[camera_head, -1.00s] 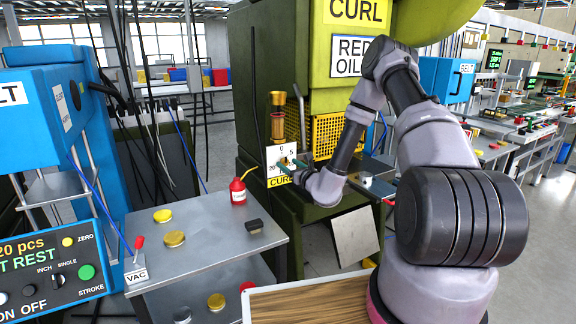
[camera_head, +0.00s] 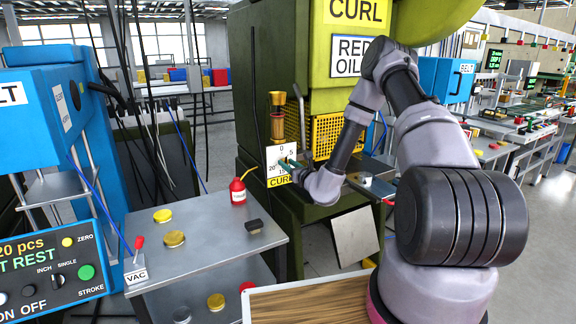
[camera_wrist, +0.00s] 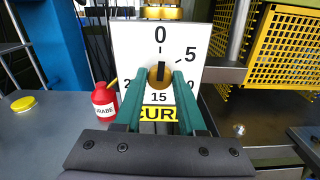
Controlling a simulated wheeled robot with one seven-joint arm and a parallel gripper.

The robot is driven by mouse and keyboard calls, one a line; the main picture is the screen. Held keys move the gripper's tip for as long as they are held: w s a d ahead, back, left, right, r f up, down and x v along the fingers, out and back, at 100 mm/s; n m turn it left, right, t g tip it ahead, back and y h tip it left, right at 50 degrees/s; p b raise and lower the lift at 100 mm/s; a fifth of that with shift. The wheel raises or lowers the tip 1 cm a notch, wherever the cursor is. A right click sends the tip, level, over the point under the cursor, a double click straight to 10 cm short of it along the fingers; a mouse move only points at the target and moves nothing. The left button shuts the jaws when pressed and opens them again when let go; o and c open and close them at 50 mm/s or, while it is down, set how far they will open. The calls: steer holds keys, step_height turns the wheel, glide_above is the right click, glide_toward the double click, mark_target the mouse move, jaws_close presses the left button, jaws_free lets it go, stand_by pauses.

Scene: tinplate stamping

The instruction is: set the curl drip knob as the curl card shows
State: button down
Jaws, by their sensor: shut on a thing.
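The curl drip knob (camera_wrist: 160,76) is a small brass round knob with a black pointer bar, in the middle of a white dial plate (camera_wrist: 138,42). The bar stands nearly upright, towards the 0 at the top of the dial. The plate also shows in the head view (camera_head: 272,156), above a yellow CURL label (camera_head: 279,181). My gripper (camera_wrist: 158,80) has its two teal fingers shut on the knob, one on each side. The fingers hide part of the lower dial numbers. I cannot make out a curl card in these views.
A red oil can (camera_head: 238,192) stands on the grey table (camera_head: 205,232) left of the dial, with yellow lids and a black block. A brass oil cup (camera_head: 277,125) is above the plate. Yellow mesh (camera_wrist: 285,45) and a metal post (camera_wrist: 238,35) are close on the right.

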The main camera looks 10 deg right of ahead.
steer(key=m, duration=0.5)
steer(key=shift+d+m, duration=0.1)
steer(key=shift+m, duration=0.2)
steer(key=m, duration=0.5)
steer(key=shift+f, duration=0.15)
steer(key=shift+m, duration=0.3)
steer(key=c, duration=0.5)
jaws_free()
steer(key=v, duration=1)
steer(key=shift+s+d, duration=0.15)
steer(key=shift+s, duration=0.25)
